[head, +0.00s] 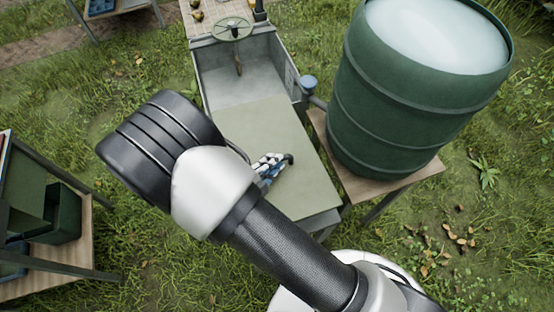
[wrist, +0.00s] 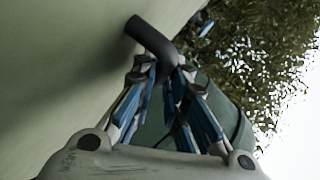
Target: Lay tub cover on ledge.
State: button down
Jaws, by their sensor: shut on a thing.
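The tub cover (head: 250,135) is a flat pale green board over the near part of the grey tub (head: 215,72); the tub's far part is uncovered. My gripper (head: 273,168) is shut on the cover's dark bent handle (head: 289,158). In the wrist view, my gripper (wrist: 168,75) closes on this handle (wrist: 150,38), beside the cover's pale face (wrist: 60,60). My arm hides part of the cover's left side. I cannot tell whether the cover rests on the tub or hangs just above it. No surface is clearly identifiable as the ledge.
A large green barrel (head: 400,110) of pale liquid stands on a wooden stand (head: 415,178) right of the tub. A wooden top (head: 220,8) with pears is at the far end. A shelf with dark green bins (head: 62,215) stands at left. Grass surrounds everything.

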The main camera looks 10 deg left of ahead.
notch_tip(320, 180, down, 9)
jog(key=b, duration=0.8)
jog(key=shift+r, duration=0.2)
jog(key=shift+f+b, duration=0.6)
jog(key=shift+f, duration=0.55)
jog(key=shift+f, duration=0.45)
jog(key=c, duration=1.5)
grip_release()
jog(key=shift+c, duration=0.2)
jog(key=v, duration=1.2)
